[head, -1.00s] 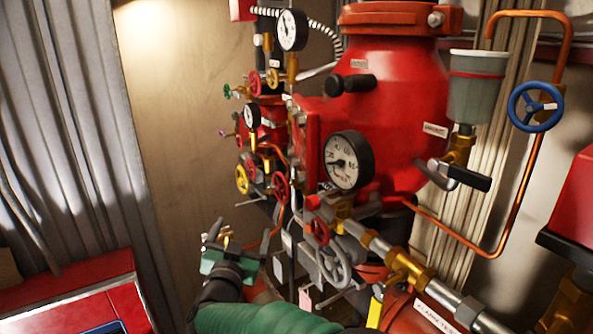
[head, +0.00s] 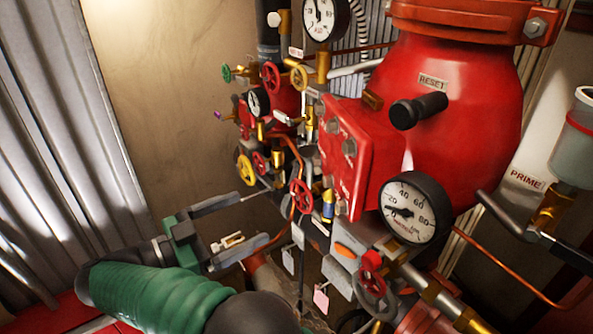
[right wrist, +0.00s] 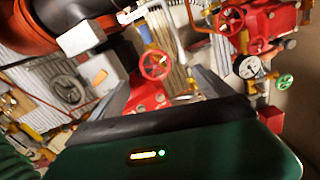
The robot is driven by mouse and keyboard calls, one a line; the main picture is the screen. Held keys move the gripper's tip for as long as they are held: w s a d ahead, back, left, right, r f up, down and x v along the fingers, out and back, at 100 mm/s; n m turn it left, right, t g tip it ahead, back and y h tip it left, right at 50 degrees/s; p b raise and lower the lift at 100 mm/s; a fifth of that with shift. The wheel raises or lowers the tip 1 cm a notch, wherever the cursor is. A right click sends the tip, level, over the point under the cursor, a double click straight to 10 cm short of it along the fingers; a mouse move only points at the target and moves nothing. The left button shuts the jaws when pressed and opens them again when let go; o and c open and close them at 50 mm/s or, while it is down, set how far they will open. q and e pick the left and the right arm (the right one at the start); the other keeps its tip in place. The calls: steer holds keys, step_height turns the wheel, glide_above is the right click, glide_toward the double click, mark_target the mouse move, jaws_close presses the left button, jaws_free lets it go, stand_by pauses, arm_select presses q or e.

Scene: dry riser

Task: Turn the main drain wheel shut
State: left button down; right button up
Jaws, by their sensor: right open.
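No readable label marks which handwheel is the main drain. A red wheel (head: 302,196) is on the pipework left of the big red valve body, a little beyond my right gripper (head: 277,212). That gripper is open and empty, its two fingers pointing right toward this wheel. In the right wrist view a red wheel (right wrist: 155,65) shows between the fingers of the gripper (right wrist: 163,78), seemingly apart from them. Another red wheel (head: 372,268) sits lower right, with a grey wheel (head: 376,302) partly hidden below it. My left gripper is not in view.
The red valve body (head: 455,120) and a pressure gauge (head: 413,210) stand at right. Yellow (head: 245,170), upper red (head: 271,78) and green (head: 227,74) wheels crowd the pipework behind. Hanging tags (head: 321,299) are below. Space before the beige wall (head: 150,110) is clear.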

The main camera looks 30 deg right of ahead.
steer(key=b, duration=0.4)
glide_toward(299, 196)
steer(key=d, duration=0.6)
steer(key=w+d+b, duration=0.1)
steer(key=d, duration=0.3)
steer(key=w+d, duration=0.1)
steer(key=d, duration=0.2)
steer(key=shift+w+d+f, duration=0.1)
steer(key=shift+d+f, duration=0.25)
steer(key=shift+f, duration=0.05)
steer(key=shift+s+a+r, duration=0.25)
steer(key=shift+s+r, duration=0.2)
steer(key=shift+s, duration=0.2)
steer(key=shift+w+a, duration=0.1)
steer(key=shift+a, duration=0.05)
steer(key=shift+c, duration=1.2)
steer(key=shift+w+f, duration=0.1)
steer(key=shift+w, duration=0.1)
steer(key=c, duration=0.5)
steer(key=shift+s, duration=0.15)
steer(key=c, duration=0.4)
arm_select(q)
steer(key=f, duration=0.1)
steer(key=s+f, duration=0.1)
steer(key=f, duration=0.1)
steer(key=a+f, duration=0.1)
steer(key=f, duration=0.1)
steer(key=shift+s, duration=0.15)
arm_select(e)
steer(key=shift+c, duration=1.1)
